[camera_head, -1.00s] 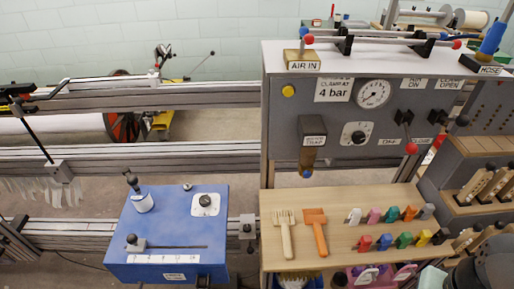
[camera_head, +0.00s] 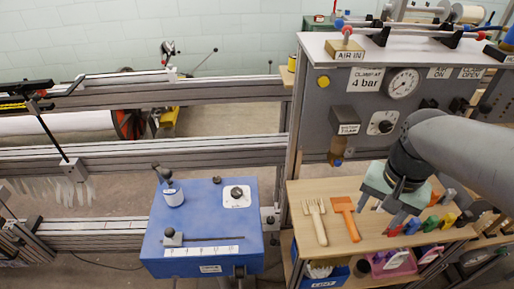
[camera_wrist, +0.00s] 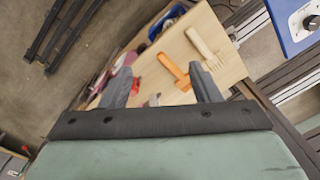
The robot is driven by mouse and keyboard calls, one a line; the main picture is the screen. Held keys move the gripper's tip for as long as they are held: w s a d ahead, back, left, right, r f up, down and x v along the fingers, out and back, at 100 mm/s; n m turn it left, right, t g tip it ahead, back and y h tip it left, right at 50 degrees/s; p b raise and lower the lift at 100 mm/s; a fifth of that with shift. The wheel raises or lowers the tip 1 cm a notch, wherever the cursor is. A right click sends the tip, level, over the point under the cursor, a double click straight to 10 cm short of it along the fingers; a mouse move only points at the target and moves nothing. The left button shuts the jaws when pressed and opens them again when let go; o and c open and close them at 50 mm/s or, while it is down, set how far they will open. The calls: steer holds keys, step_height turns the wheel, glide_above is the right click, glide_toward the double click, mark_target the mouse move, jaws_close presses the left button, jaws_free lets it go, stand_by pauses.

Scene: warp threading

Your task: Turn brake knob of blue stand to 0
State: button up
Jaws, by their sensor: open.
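The blue stand (camera_head: 205,250) is left of the centre in the head view. Its brake knob (camera_head: 236,193) is a black knob on a white dial plate at the top right of the stand. The dial marks are too small to read. The wrist view shows the dial's black knob (camera_wrist: 311,21) and part of the blue stand (camera_wrist: 290,38) at the upper right edge. My gripper (camera_head: 381,210) is open and empty above the wooden shelf, well to the right of the stand. Its two grey fingers (camera_wrist: 163,88) show apart in the wrist view.
The wooden shelf (camera_head: 355,243) holds a comb (camera_head: 315,220), an orange tool (camera_head: 346,217) and several coloured clips. A grey panel with a gauge (camera_head: 403,82) stands behind it. On the stand, a lever stands in a white cup (camera_head: 173,194), left of the dial.

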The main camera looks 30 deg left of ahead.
steer(key=w+a, duration=0.5)
steer(key=a, duration=0.2)
steer(key=m+b, duration=0.2)
steer(key=m, duration=0.1)
glide_above(237, 191)
steer(key=f, duration=0.2)
step_height(237, 191, down, 17)
steer(key=shift+r+p, duration=0.1)
steer(key=shift+p, duration=0.25)
steer(key=c, duration=1)
